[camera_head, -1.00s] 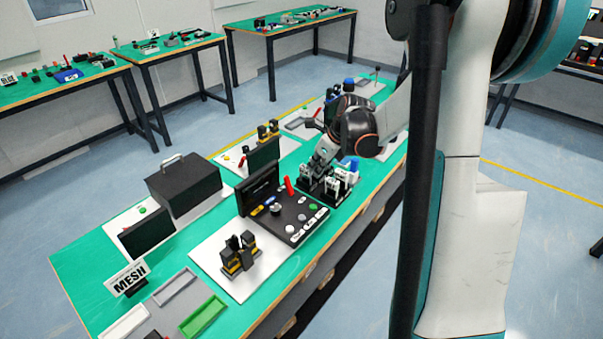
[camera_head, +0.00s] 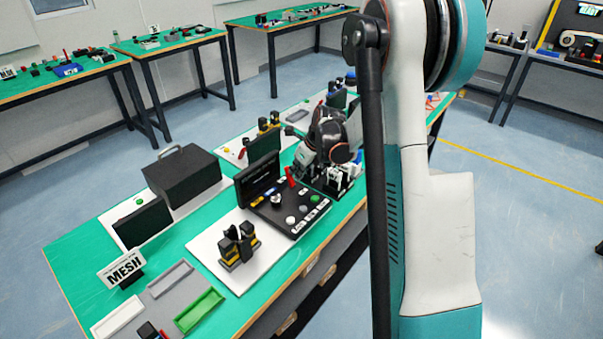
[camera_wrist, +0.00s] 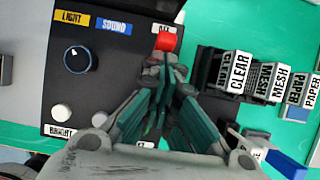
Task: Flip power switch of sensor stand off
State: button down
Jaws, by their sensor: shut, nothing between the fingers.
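A black control panel (camera_head: 284,212) stands on the green bench with a raised dark screen at its back. A red lever or switch (camera_head: 291,177) sticks up at its far right edge.
A blue-ringed knob (camera_wrist: 77,59) and a white button (camera_wrist: 62,112) sit left of my gripper. Black blocks labelled CLEAR, MESH and PAPER (camera_wrist: 238,72) stand close on the right. A yellow-black fixture (camera_head: 237,246) stands nearer on a white plate.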

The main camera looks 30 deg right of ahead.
jog(key=shift+w+a, duration=0.2)
jog(key=shift+w, duration=0.35)
jog(key=shift+w+a, duration=0.2)
jog(key=shift+w, duration=0.3)
jog(key=shift+r, duration=0.1)
jog(key=shift+s, duration=0.1)
